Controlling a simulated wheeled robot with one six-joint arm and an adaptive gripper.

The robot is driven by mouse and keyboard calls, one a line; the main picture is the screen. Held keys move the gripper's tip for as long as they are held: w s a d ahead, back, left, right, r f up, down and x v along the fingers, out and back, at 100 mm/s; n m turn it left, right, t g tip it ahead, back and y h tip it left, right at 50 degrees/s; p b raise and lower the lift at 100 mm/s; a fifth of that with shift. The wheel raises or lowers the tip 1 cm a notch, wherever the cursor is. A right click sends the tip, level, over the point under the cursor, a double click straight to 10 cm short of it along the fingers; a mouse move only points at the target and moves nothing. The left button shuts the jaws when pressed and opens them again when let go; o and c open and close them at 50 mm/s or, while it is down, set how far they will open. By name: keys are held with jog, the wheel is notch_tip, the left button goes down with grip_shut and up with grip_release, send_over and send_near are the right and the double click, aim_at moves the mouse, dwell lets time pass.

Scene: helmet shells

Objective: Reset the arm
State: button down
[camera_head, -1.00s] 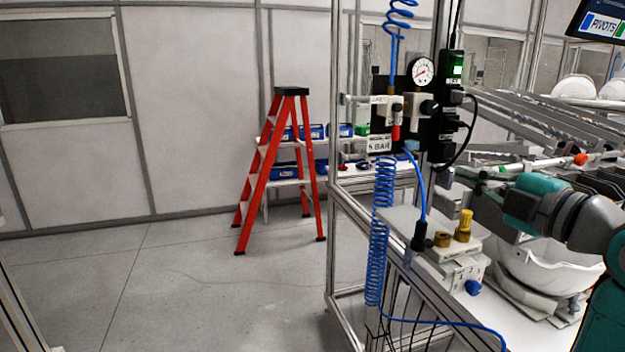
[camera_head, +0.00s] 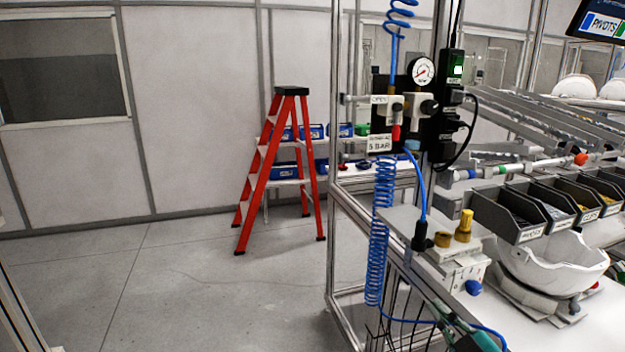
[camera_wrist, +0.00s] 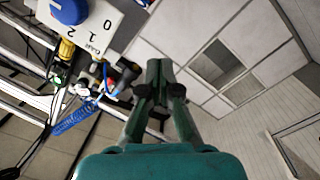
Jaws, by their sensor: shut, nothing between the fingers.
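My gripper (camera_wrist: 158,68) shows in the wrist view with its green fingers together, pointing up in the picture. It is shut and empty, with nothing touching its tips. In the head view only a teal and dark part of my arm (camera_head: 478,338) shows at the bottom edge, in front of the workbench frame. Whether the gripper itself is in that part of the head view I cannot tell.
A white helmet shell (camera_head: 552,262) sits on a stand on the bench, beside several dark bins (camera_head: 508,212). A grey valve box (camera_head: 440,262) and a blue coiled hose (camera_head: 380,230) are close by. A red stepladder (camera_head: 262,175) stands on open floor.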

jog(key=s+a+f+m+g+h, duration=0.15)
jog(key=s+f+m, duration=0.25)
jog(key=s+f, duration=0.55)
jog(key=s+a+f+m+h, duration=0.1)
jog(key=s+f+m+h, duration=0.15)
jog(key=s+f, duration=0.7)
jog(key=s+a+f+m, duration=0.1)
jog(key=s+m, duration=0.1)
jog(key=s, duration=1)
jog(key=s+a+f+m+g, duration=0.1)
jog(key=s, duration=1.2)
jog(key=shift+a+m+y, duration=0.25)
jog(key=shift+m+y, duration=0.05)
jog(key=shift+m, duration=0.05)
